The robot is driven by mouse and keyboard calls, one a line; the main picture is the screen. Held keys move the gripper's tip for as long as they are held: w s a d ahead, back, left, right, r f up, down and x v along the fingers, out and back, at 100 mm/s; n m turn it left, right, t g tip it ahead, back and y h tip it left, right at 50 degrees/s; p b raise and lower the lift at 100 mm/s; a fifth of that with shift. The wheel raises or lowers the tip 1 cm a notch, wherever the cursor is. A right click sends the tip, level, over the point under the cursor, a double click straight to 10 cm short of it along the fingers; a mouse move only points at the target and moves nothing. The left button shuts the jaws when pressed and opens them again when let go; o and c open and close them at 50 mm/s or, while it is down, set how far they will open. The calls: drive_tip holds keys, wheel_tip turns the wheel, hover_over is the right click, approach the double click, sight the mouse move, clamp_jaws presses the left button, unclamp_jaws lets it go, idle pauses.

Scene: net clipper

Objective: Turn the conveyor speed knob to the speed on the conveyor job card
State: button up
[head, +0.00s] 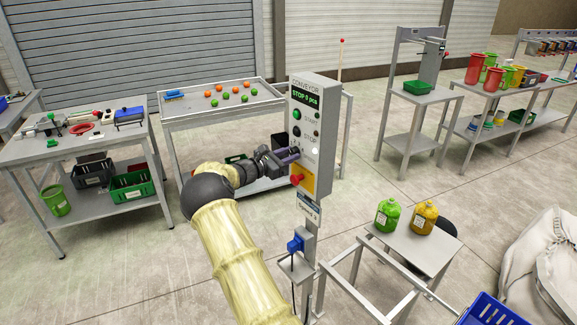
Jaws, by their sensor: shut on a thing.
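The grey conveyor control box (323,105) stands on a post in the middle of the head view. Its green display (305,97) reads STOP 0 pcs. My gripper (292,154) is at the box's front face, below the green and black buttons, and is shut on the speed knob. The fingers hide the knob, so its pointer and setting cannot be seen. A white card (309,207) hangs under the box; its print is too small to read surely.
A red stop button (297,179) on a yellow plate sits just below my gripper. A blue plug (295,244) is lower on the post. A small stand with green (387,214) and yellow (424,217) bottles is to the right. A table with balls (208,101) stands behind.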

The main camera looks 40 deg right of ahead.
drive_tip(key=shift+w+a+f+m+b, duration=0.1)
drive_tip(key=shift+f+m+b, duration=0.05)
drive_tip(key=shift+m+b, duration=6.55)
drive_tip(key=shift+n+b, duration=0.9)
drive_tip(key=shift+b, duration=0.1)
drive_tip(key=o, duration=1)
